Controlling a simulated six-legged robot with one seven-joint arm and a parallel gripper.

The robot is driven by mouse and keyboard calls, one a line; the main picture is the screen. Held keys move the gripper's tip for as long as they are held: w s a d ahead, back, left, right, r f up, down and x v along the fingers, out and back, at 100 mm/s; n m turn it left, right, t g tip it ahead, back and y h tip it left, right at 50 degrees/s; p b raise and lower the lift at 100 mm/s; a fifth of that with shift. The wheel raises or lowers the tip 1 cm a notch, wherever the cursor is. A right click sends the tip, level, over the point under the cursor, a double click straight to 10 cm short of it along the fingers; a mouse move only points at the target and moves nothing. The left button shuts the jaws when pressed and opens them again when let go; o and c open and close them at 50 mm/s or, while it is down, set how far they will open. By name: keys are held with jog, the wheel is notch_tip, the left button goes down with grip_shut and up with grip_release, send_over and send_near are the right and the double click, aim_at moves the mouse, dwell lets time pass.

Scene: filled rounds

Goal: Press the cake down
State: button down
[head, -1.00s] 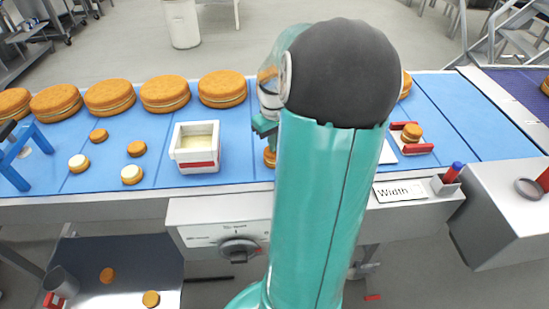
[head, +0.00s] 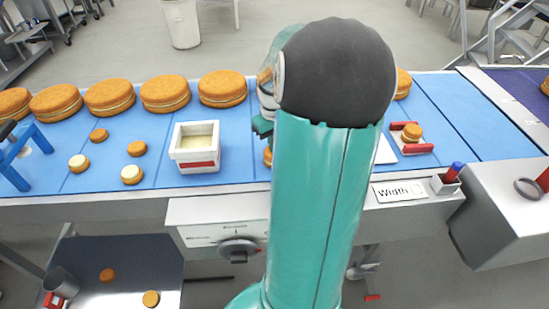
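Several large filled cakes stand in a row along the back of the blue conveyor, one of them a round cake (head: 222,88) left of my arm. Another large cake (head: 403,83) shows only its right edge behind my arm. A small brown cake (head: 268,156) is partly hidden at the arm's left edge. My teal arm covers the middle of the view. Only a small part of my gripper (head: 263,124) shows at its left side, and its fingertips are hidden.
A white tub (head: 195,147) of cream stands left of my arm. Small rounds, some cream-topped (head: 132,174), lie left of it. A blue frame (head: 22,158) stands at the far left. The belt's right part is clear.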

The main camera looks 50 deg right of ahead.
notch_tip(320, 180, up, 8)
dwell(1.3)
dwell(0.4)
jog(key=w+a+r+n+h, duration=0.1)
jog(key=w+a+r, duration=0.1)
jog(key=a, duration=0.3)
jog(key=w+a+r, duration=0.1)
jog(key=w+a, duration=0.1)
jog(key=a, duration=0.4)
jog(key=s+a+r+n+t, duration=0.1)
jog(key=s+a+t, duration=0.1)
jog(key=a, duration=1)
jog(key=s+a+r+n+t+y, duration=0.1)
jog(key=s+a+t, duration=0.2)
jog(key=a, duration=0.9)
jog(key=shift+s+a+n+t, duration=0.3)
jog(key=shift+s+a, duration=0.05)
jog(key=shift+s, duration=0.55)
